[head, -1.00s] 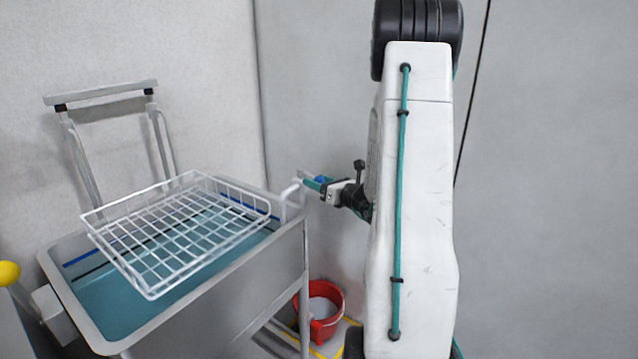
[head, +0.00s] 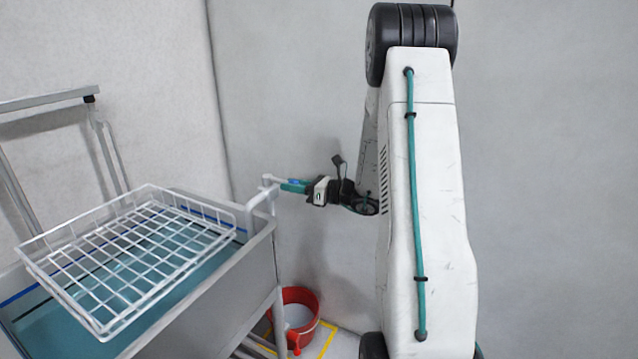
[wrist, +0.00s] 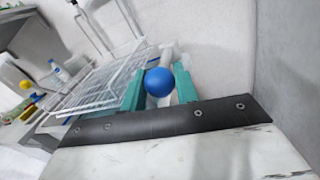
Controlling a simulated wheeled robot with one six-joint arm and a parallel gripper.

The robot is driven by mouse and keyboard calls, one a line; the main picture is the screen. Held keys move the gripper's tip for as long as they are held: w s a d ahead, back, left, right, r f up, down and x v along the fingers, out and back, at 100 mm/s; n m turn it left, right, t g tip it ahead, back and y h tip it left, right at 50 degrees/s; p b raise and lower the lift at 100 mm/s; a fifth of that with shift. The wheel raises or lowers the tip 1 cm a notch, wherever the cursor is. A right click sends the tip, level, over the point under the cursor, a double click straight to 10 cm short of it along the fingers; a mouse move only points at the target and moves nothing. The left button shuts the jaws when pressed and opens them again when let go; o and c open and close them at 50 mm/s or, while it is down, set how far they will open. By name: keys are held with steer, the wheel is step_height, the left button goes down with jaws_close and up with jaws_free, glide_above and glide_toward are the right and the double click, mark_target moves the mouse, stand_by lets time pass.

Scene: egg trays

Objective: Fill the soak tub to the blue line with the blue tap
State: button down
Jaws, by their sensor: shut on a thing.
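The grey soak tub (head: 240,247) stands at the lower left in the head view, with teal water (head: 60,335) in it. The blue line (head: 15,298) runs along the inner wall, and the water surface looks below it. The blue tap (wrist: 158,82) shows as a round blue knob in the wrist view. It also shows small in the head view (head: 294,181), on a white pipe at the tub's right corner. My gripper (head: 291,187) is shut on the blue knob, with one teal finger on each side. Whether water is flowing cannot be seen.
A white wire basket (head: 140,255) sits across the tub top and hides part of the water. A red bucket (head: 297,317) stands on the floor beside the tub, near yellow floor tape. A yellow knob (wrist: 25,84) and a bottle (wrist: 58,70) show in the wrist view. Walls stand close behind.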

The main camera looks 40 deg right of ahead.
steer(key=shift+y, duration=0.3)
steer(key=shift+r, duration=0.1)
steer(key=c, duration=1.1)
jaws_free()
steer(key=v, duration=0.7)
steer(key=shift+s+d, duration=0.2)
steer(key=shift+s, duration=0.1)
